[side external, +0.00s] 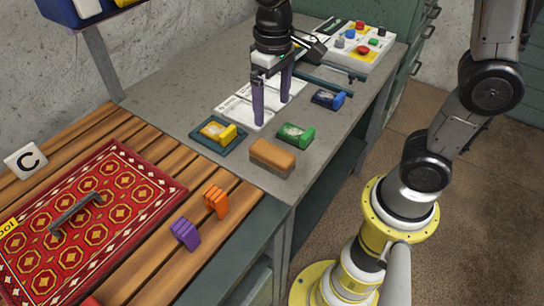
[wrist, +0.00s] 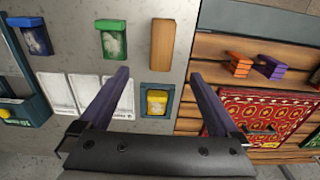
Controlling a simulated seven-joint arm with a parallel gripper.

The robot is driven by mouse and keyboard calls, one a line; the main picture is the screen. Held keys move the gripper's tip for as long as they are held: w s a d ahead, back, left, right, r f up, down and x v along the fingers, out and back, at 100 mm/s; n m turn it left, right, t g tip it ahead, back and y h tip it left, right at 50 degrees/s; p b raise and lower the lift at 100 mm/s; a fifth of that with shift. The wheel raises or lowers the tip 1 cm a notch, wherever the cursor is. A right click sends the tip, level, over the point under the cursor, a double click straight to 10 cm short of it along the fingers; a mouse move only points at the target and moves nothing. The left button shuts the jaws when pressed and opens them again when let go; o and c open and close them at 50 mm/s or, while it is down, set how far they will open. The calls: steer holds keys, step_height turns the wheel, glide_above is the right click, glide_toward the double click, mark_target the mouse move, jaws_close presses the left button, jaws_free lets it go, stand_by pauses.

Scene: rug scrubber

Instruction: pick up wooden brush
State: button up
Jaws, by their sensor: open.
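The wooden brush (side external: 272,158) is a brown block with a paler underside, lying on the grey table near its front edge. In the wrist view the brush (wrist: 162,44) is at the top centre, beyond the fingertips and in line with the gap between them. My gripper (side external: 271,110) has two purple fingers pointing down, spread apart and empty. It is above the table, behind the brush in the side view and apart from it. The fingers also frame an empty gap in the wrist view (wrist: 160,74).
A green brush (side external: 295,134) is close beside the wooden one. A yellow brush (side external: 220,131) sits on a dark teal pad, and a blue brush (side external: 328,98) is farther right. A button panel (side external: 355,45) stands at the back. A red rug (side external: 85,225) lies on wooden slats at left.

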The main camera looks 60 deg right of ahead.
mark_target(272, 151)
steer(key=f, duration=1.4)
steer(key=shift+s+a+f, duration=0.1)
steer(key=shift+a+f, duration=0.05)
steer(key=shift+a, duration=0.05)
steer(key=shift+c, duration=0.3)
jaws_close()
steer(key=shift+r, duration=0.2)
steer(key=shift+r, duration=0.6)
steer(key=s+r, duration=0.1)
steer(key=r, duration=0.1)
steer(key=s+r, duration=0.2)
steer(key=r, duration=0.1)
steer(key=s+d+r, duration=0.1)
steer(key=s+r, duration=0.1)
steer(key=r, duration=0.1)
steer(key=shift+s+r, duration=0.1)
steer(key=shift+s, duration=0.05)
steer(key=s+d+r, duration=0.1)
steer(key=s+r, duration=0.2)
steer(key=s, duration=0.5)
steer(key=shift+s+d+r, duration=0.15)
steer(key=shift+s+d, duration=0.1)
